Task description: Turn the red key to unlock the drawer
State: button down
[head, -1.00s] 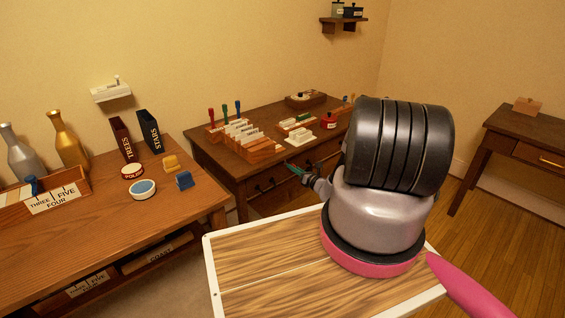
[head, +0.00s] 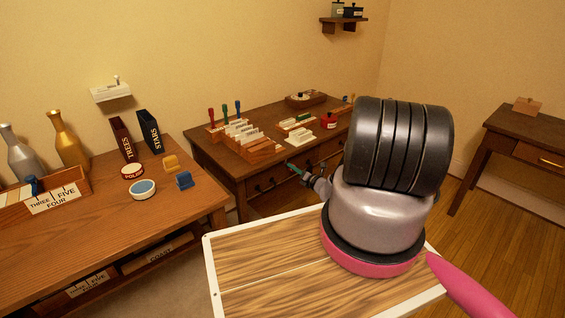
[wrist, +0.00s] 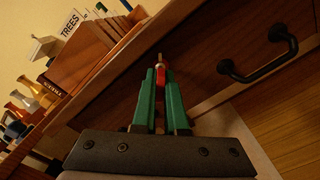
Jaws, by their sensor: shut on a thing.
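The red key (wrist: 160,76) is between my green fingertips in the wrist view, and its metal tip points at the dark wooden drawer front (wrist: 195,62). My gripper (wrist: 161,80) is shut on the key. In the head view my gripper (head: 294,169) is at the front of the middle desk (head: 240,172), and the key is too small to make out there. How far the key sits in the lock, and its exact turn angle, I cannot tell. A black drawer handle (wrist: 258,66) is to the right of the key in the wrist view.
The middle desk carries a wooden card rack (head: 243,143), upright red, blue and green-handled pieces, and a red pot (head: 328,122). A left table (head: 110,215) holds bottles, books and stamps. Another desk (head: 535,130) stands at right. Open floor lies between.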

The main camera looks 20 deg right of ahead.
jog(key=shift+a+m, duration=0.1)
jog(key=shift+m, duration=4.1)
jog(key=shift+c, duration=2)
grip_release()
